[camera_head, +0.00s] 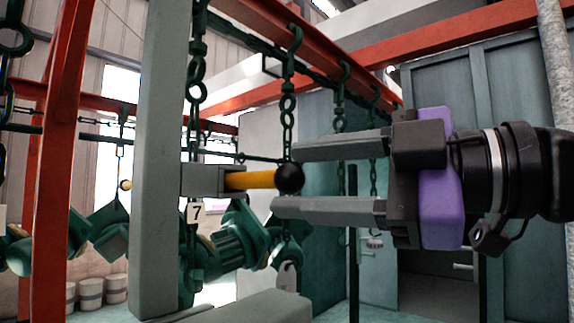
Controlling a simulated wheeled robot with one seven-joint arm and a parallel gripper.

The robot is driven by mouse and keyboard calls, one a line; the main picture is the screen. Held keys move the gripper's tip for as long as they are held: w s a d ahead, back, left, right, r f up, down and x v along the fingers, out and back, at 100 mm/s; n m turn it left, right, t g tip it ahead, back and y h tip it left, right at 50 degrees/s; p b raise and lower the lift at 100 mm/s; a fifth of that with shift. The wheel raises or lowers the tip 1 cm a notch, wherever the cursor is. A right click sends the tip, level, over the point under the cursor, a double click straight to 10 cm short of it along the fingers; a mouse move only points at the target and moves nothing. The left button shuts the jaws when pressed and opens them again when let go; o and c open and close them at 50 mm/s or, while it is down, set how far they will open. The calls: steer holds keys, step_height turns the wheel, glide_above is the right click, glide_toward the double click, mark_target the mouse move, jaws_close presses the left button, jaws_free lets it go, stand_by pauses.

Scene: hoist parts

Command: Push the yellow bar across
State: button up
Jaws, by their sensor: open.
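The yellow bar (250,180) lies level in the middle of the head view. Its left end goes into a grey bracket (201,180) on an upright grey post (157,160). A black ball knob (289,178) caps its right end. My gripper (282,176) points left from the right side, with one finger above and one below the height of the knob. The fingers are open, with a wide gap and nothing seen clamped between them. The fingertips appear close around the knob; I cannot tell whether they touch it.
Green chains with hooks (288,90) hang behind the bar from red overhead beams (300,35). A green hoist part (240,235) hangs below the bar. A tag marked 7 (195,212) hangs under the bracket. A grey beam (255,307) crosses the bottom.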

steer(key=shift+x, duration=1.2)
jaws_close()
stand_by(0.6)
